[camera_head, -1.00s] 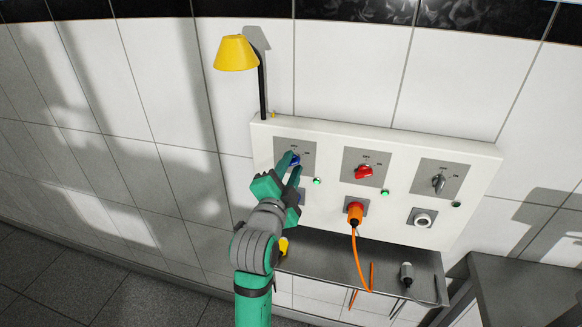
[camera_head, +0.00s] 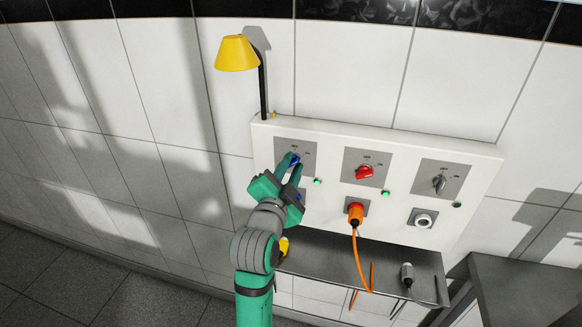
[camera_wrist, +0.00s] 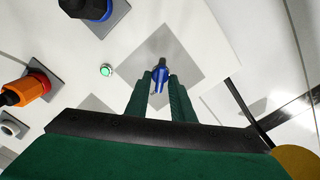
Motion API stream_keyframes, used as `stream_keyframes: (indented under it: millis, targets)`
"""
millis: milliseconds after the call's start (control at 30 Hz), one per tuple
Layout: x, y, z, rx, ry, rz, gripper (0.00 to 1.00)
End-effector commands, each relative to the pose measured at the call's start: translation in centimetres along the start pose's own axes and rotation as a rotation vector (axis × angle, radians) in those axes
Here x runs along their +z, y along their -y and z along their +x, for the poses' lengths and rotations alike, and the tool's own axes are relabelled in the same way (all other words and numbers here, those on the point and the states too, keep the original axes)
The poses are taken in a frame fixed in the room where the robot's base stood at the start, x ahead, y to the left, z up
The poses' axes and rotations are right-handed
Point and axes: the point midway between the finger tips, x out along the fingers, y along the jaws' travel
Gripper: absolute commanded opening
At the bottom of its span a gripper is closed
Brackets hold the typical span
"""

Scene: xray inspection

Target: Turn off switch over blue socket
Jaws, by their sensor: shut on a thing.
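The blue switch (camera_head: 296,161) is a rotary knob on a grey plate at the left of the white panel. My gripper (camera_head: 292,165) reaches up to it, and its fingers partly hide it. In the wrist view the blue switch (camera_wrist: 160,74) lies between the two fingertips, and my gripper (camera_wrist: 160,80) is shut on it. The blue socket (camera_head: 301,194) is below the switch, mostly behind my gripper. In the wrist view a dark plug (camera_wrist: 86,8) sits at the blue socket, cut by the top edge. The knob's exact setting is hard to read.
The panel (camera_head: 480,160) also carries a red switch (camera_head: 363,171), a grey switch (camera_head: 439,183), an orange plug (camera_head: 355,212) with a cable, and a grey socket (camera_head: 422,219). A green lamp (camera_head: 317,181) is beside the blue socket. A yellow lamp (camera_head: 236,53) stands above; a metal shelf (camera_head: 330,262) is below.

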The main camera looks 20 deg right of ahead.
Motion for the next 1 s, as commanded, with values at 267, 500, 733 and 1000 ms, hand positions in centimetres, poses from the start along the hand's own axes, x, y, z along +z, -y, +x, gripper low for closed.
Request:
stream_keyframes:
  millis: [267,500,733,1000]
  targets:
    - [0.03,-0.03,-0.07,0.003,0.001,-0.256,0.00]
    - [0.07,0.07,-0.07,0.003,0.001,-0.480,0.00]
    - [0.10,0.14,-0.07,0.002,0.001,-0.664,0.00]
    - [0.14,0.20,-0.04,0.002,0.001,-0.804,0.00]
